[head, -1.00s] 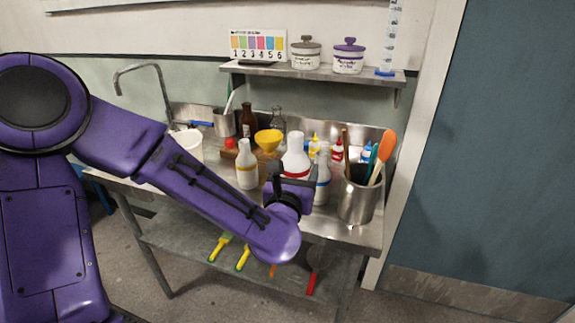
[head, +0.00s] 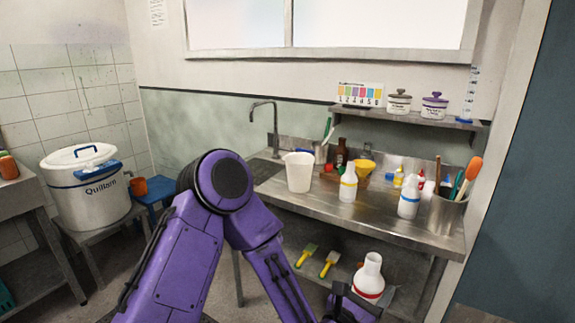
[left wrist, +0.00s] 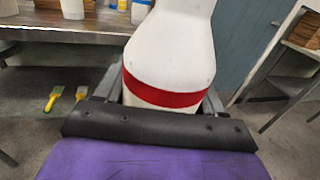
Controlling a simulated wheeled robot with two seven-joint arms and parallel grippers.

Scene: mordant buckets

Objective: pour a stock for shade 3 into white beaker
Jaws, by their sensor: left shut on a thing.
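My left gripper (head: 352,302) is shut on a white bottle with a red band (head: 369,278). It holds the bottle roughly upright, in front of the steel bench. The bottle fills the middle of the left wrist view (left wrist: 172,50), between the dark jaws. The white beaker (head: 299,173) stands on the left part of the bench. A bottle with a yellow band (head: 348,184) and one with a blue band (head: 409,198) stand on the bench to the beaker's right. The shade chart (head: 360,95) is on the wall shelf. My right gripper is not in view.
A yellow funnel (head: 366,165), small dropper bottles and a steel pot of tools (head: 446,215) crowd the bench's back and right. A tap (head: 276,125) stands behind the beaker. The bench front is clear.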

